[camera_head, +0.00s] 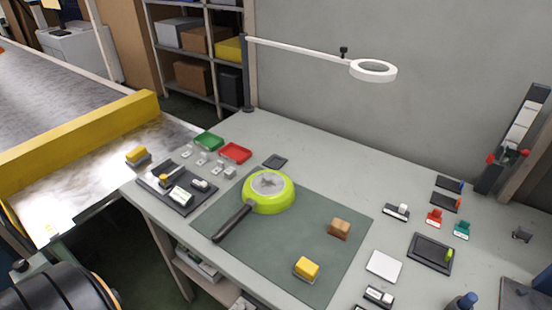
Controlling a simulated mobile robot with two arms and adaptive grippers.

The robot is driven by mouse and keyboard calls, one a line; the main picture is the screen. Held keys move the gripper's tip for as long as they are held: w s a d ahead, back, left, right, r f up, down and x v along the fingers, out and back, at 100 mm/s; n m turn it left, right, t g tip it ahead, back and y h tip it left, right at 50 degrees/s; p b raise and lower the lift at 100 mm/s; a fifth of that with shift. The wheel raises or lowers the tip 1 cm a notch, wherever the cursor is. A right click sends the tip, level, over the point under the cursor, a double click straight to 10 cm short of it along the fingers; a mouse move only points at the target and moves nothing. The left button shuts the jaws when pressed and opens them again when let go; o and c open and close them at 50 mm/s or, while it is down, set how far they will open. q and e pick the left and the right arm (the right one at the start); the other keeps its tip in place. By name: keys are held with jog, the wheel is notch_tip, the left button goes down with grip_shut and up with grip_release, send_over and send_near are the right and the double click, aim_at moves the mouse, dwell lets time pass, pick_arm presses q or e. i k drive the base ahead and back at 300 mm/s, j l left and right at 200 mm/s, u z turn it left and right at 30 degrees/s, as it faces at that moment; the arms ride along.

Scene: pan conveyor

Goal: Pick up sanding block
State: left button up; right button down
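A brown block (340,229) sits on the right part of the grey-green mat (290,235). A yellow block on a pale base (306,268) sits near the mat's front edge. A similar yellow block with a grey base (137,155) lies left of the bench, by the conveyor. I cannot tell for certain which of these is the sanding block. A lime-green pan (268,191) lies on the mat, apparently bottom up, its black handle pointing to the front left.
A black tray with small parts (177,191) stands left of the mat. Green (209,141) and red (235,153) trays lie behind it. A white lamp (373,70) overhangs the bench. A dark tray (430,254) and small items crowd the right. Mat space around the blocks is clear.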

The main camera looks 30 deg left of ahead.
aim_at(339, 229)
jog(key=k+l+u, duration=0.15)
jog(key=l, duration=0.3)
jog(key=l+u, duration=0.15)
jog(key=l, duration=0.3)
jog(key=k+l+u, duration=0.15)
jog(key=l, duration=0.25)
jog(key=k+l+u, duration=0.1)
jog(key=l, duration=0.3)
